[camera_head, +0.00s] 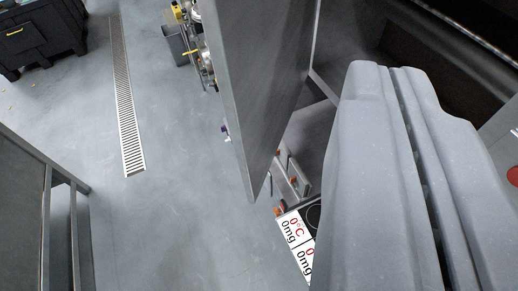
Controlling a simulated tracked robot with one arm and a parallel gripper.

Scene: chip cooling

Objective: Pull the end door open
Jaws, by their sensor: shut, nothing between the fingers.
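A tall grey metal panel, which looks like the end door (262,90), stands in the upper middle of the view. Its near vertical edge faces me, and its lower corner hangs above the floor. It stands out from the dark machine opening on its right, so it appears at least partly open. My gripper (390,70) fills the right side, its two thick grey fingers shut together and empty. The fingers are to the right of the panel, with a gap between them in the picture; no contact shows. No door handle can be made out.
A display panel (296,236) with red and black readings sits low beside the gripper. A red round button (513,176) is at the right edge. A floor drain (127,110) crosses clear grey floor at left. A black crate (38,38) and a metal frame (45,190) stand farther left.

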